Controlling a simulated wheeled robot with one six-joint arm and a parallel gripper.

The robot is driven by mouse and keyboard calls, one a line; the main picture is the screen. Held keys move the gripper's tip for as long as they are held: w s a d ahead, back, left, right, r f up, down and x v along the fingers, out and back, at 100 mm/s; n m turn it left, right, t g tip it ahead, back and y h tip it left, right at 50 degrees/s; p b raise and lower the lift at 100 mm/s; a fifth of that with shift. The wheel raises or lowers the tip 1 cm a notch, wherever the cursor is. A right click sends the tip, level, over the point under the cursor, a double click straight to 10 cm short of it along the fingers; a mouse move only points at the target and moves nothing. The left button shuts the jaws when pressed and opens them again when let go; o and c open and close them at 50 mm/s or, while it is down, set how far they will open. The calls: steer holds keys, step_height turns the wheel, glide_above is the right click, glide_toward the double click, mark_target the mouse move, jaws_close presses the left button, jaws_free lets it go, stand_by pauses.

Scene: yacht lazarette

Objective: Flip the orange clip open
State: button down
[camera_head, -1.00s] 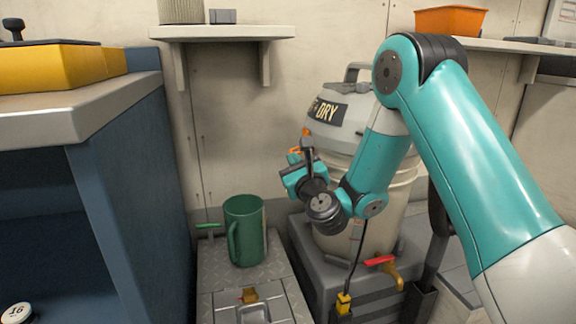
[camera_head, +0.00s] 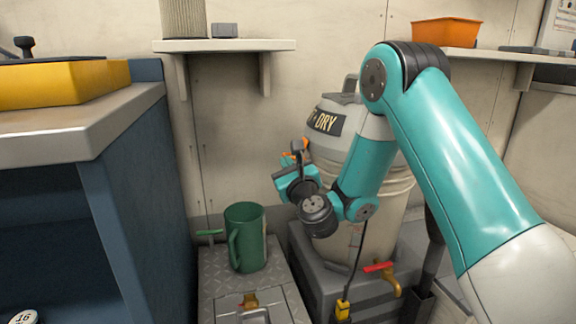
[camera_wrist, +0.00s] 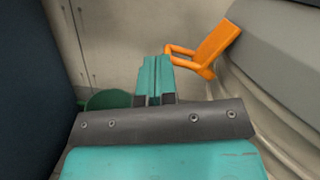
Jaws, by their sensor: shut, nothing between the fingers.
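The orange clip (camera_wrist: 214,46) shows in the wrist view on the side of the white wet-and-dry vacuum (camera_wrist: 272,108), near its grey lid. It has a flat orange tab slanting up to the right and an orange loop on its left. My gripper (camera_wrist: 153,68) is shut and empty, with its teal fingertips just left of the loop. I cannot tell whether they touch it. In the head view my gripper (camera_head: 290,180) is at the vacuum's (camera_head: 345,150) left side, and the clip (camera_head: 301,148) is a small orange patch partly hidden behind it.
A green jug (camera_head: 246,238) stands on the metal-plate locker below. A tap with a red handle (camera_head: 382,268) is at the vacuum's base. A blue cabinet (camera_head: 130,200) stands left. A shelf (camera_head: 224,46) is on the back wall. Bare wall is left of the gripper.

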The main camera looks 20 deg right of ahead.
steer(key=r+p, duration=0.1)
steer(key=a+r+p, duration=0.1)
steer(key=r+p, duration=0.1)
steer(key=shift+w+a, duration=0.15)
stand_by(0.4)
steer(key=s+a+f+b, duration=0.2)
steer(key=s+b, duration=0.2)
steer(key=s, duration=0.1)
steer(key=s+a+f+b, duration=0.2)
steer(key=s+b, duration=0.2)
steer(key=s, duration=0.2)
steer(key=shift+s+a+f, duration=0.25)
steer(key=shift+a, duration=0.05)
